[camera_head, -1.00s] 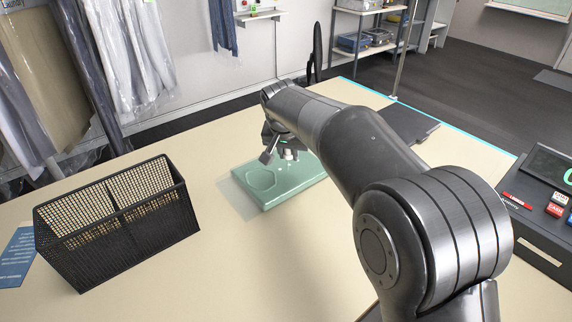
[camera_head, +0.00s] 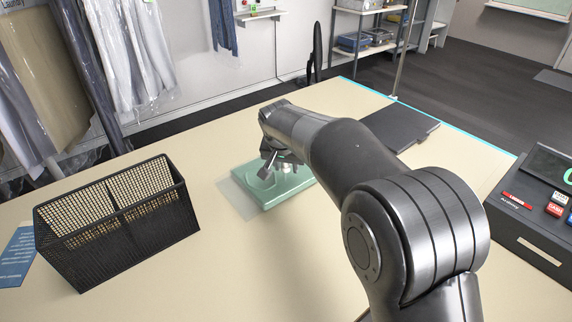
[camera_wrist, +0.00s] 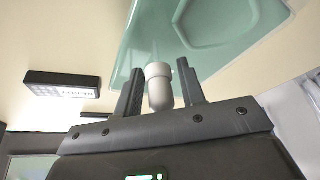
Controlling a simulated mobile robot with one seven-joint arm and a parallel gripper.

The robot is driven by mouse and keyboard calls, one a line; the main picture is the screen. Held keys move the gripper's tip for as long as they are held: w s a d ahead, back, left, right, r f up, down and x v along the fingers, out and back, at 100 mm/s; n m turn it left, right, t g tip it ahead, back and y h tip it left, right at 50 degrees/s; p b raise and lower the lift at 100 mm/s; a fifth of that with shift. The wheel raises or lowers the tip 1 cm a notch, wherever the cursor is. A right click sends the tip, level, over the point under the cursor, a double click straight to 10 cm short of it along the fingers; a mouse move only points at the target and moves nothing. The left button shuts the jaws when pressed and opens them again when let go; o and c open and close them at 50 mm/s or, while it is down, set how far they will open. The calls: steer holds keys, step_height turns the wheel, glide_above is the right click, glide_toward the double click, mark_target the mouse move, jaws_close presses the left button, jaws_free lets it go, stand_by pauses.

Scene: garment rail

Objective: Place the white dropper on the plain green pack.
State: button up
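The plain green pack (camera_head: 290,192) lies flat on the table in the middle of the head view, with a raised or recessed outline on its top. It also shows at the top of the wrist view (camera_wrist: 150,35). My gripper (camera_wrist: 160,78) has the white dropper (camera_wrist: 159,88) upright between its two fingers, and it appears to grip it. In the head view my gripper (camera_head: 280,165) is over the pack, and my arm partly hides the dropper and the pack's far right. I cannot tell whether the dropper's lower end touches the pack.
A black mesh basket (camera_head: 120,225) stands at the left, beside a blue card (camera_head: 17,258). A dark flat folder (camera_head: 400,125) lies behind my arm, and a black register (camera_head: 535,215) stands at the right. The table in front of the pack is clear.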

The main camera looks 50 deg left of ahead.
steer(key=shift+o, duration=0.8)
steer(key=shift+r, duration=0.3)
steer(key=v, duration=1.1)
steer(key=shift+r, duration=0.35)
steer(key=shift+d, duration=0.15)
